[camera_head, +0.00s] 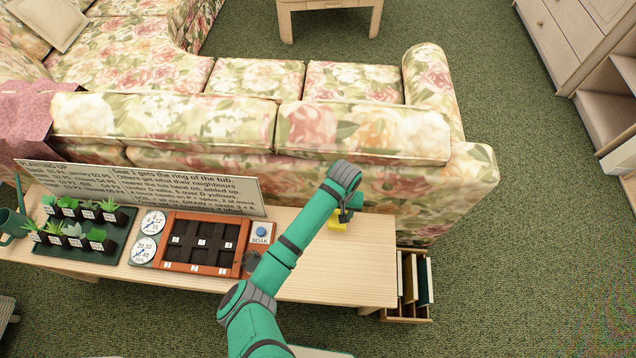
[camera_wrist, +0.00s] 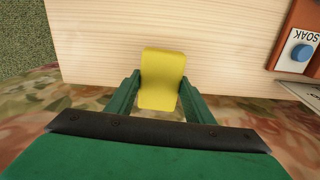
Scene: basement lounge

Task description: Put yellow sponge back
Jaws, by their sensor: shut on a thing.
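The yellow sponge (camera_wrist: 162,75) is between my gripper's two green fingers (camera_wrist: 160,98) in the wrist view, over the light wooden tabletop. In the head view the sponge (camera_head: 337,220) shows just below my gripper (camera_head: 344,214), near the back edge of the long table (camera_head: 340,275), right of the SOAK button. My gripper is shut on the sponge. I cannot tell whether the sponge touches the tabletop.
A blue SOAK button (camera_head: 261,231) stands beside a red-framed tray (camera_head: 168,264) with dark cells. Two dials (camera_head: 146,249), a plant tray (camera_head: 122,238) and a text sign (camera_head: 150,185) are further left. A floral sofa (camera_head: 360,130) lies behind. The table's right end is clear.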

